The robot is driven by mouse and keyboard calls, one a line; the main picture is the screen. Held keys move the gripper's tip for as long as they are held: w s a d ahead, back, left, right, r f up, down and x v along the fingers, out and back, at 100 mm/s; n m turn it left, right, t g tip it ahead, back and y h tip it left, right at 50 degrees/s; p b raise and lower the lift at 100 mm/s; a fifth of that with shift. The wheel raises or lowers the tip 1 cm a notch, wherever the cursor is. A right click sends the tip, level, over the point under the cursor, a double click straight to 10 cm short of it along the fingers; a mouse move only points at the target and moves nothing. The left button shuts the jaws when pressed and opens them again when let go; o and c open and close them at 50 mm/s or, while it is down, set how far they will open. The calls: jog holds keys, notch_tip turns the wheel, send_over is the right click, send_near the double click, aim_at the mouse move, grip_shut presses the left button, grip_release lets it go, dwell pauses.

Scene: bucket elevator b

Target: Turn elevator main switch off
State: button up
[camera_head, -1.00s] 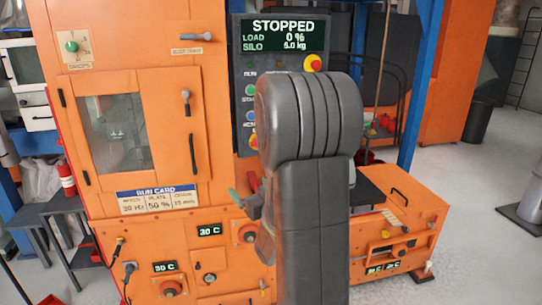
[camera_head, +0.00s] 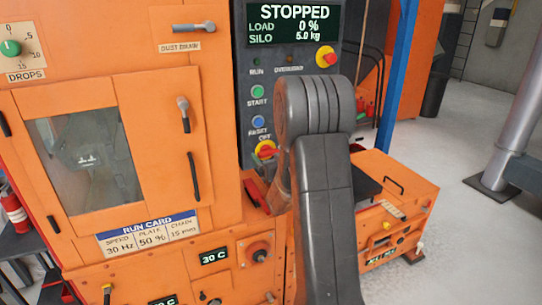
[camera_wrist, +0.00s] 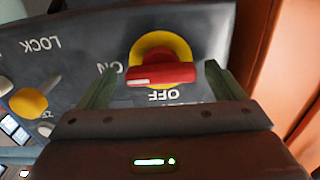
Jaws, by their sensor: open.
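The main switch is a red bar handle (camera_wrist: 160,74) on a yellow round plate (camera_wrist: 158,41), upside down in the wrist view. The handle lies across the picture, its white mark at the left end, towards the partly covered ON label (camera_wrist: 110,68). The OFF label (camera_wrist: 164,96) is below it. In the head view the switch (camera_head: 266,149) sits low on the dark control panel, partly behind my arm. My gripper (camera_wrist: 161,66) is open and empty, with one green finger either side of the handle, apparently apart from it. In the head view my arm hides the gripper.
A yellow knob (camera_wrist: 28,102) stands near the LOCK label (camera_wrist: 41,44). Above the switch are a blue reset button (camera_head: 258,122), a green start button (camera_head: 257,91) and a red stop button (camera_head: 326,57). The display (camera_head: 293,25) reads STOPPED. The orange cabinet (camera_head: 160,85) borders the panel on the left.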

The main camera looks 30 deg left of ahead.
jog(key=c, duration=1)
